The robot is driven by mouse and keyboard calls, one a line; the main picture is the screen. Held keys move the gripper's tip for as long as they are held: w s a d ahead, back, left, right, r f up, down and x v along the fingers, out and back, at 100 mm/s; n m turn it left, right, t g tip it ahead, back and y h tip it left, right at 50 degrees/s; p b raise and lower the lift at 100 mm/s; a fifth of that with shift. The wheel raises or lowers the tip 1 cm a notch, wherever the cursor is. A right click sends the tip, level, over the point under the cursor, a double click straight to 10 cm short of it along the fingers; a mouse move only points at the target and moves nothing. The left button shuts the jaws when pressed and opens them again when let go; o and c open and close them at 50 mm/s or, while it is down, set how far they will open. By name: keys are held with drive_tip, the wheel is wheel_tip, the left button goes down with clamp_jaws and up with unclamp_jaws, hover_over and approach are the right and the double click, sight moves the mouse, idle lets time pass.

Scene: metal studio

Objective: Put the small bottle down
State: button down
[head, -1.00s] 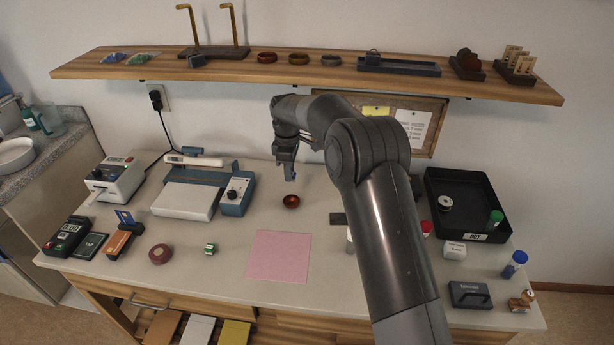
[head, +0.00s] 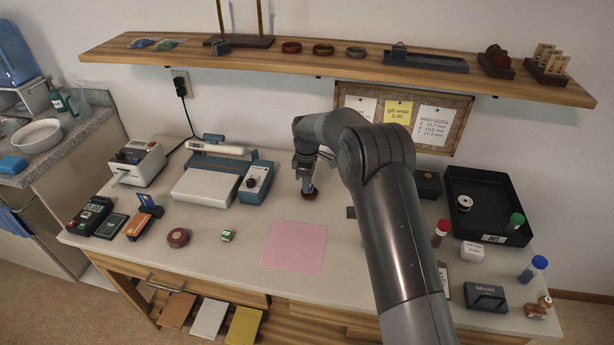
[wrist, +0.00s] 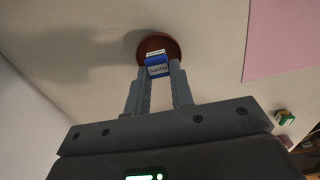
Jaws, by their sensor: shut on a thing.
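My gripper (head: 307,187) is shut on a small bottle, low above the worktop at the back middle. In the wrist view the small bottle (wrist: 157,66) shows a blue part with lettering and a white end between the two fingertips (wrist: 157,80). Just beyond it is a round red-brown dish (wrist: 160,42), partly hidden by the bottle. In the head view the dish (head: 310,196) sits directly under my gripper and is mostly covered. I cannot tell whether the bottle touches the dish.
A pink sheet (head: 294,246) lies in front of the dish. A blue-and-white device (head: 207,188) stands to the left. A black tray (head: 480,233) and a red-capped bottle (head: 441,230) are at the right. A wooden shelf (head: 300,64) runs above.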

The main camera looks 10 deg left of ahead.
drive_tip(key=shift+f, duration=0.45)
drive_tip(key=c, duration=1.2)
unclamp_jaws()
drive_tip(key=shift+o, duration=0.2)
drive_tip(key=shift+r, duration=3.55)
